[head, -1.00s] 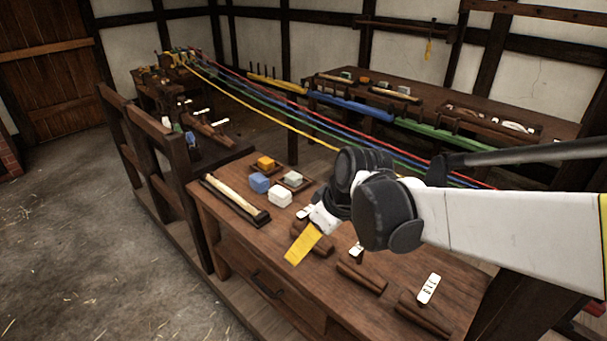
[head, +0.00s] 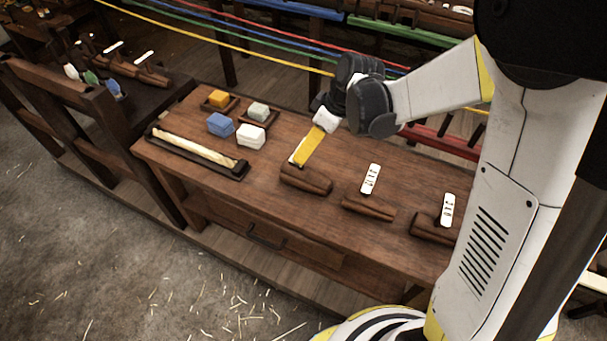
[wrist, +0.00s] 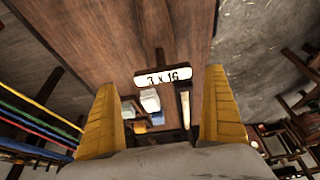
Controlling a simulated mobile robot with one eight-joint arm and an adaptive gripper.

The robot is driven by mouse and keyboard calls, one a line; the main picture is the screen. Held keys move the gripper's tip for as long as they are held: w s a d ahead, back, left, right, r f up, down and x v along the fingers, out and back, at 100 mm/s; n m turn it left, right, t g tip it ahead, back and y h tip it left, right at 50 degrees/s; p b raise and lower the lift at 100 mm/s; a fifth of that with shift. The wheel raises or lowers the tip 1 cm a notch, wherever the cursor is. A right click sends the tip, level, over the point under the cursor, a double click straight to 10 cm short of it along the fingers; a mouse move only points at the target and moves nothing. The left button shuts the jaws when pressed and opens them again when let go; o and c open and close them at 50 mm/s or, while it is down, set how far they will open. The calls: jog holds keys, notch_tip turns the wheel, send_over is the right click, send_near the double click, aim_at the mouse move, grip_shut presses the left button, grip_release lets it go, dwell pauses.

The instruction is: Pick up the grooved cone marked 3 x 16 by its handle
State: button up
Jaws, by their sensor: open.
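In the head view, a dark wooden cone (head: 306,180) lies on the bench just below my gripper (head: 301,160). A sliver of white shows beside the yellow finger there, and the finger hides most of it. My gripper is open, with fingers spread to both sides of the label in the wrist view (wrist: 160,80). I cannot tell whether a finger touches the label or handle.
Two more labelled cones (head: 368,207) (head: 436,228) lie to the right on the bench. Blue (head: 220,124), white (head: 250,136), yellow and grey-green blocks stand to the left, behind a long tray (head: 240,172) with a pale strand. Coloured ropes (head: 270,58) stretch behind the bench.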

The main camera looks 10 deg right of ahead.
jog(key=b, duration=0.3)
send_over(307, 169)
jog(key=a, duration=0.1)
notch_tip(307, 169, down, 5)
jog(key=shift+a+f, duration=0.1)
jog(key=shift+s+p, duration=0.1)
jog(key=shift+p, duration=0.2)
jog(key=shift+c, duration=0.7)
jog(key=c, duration=1.1)
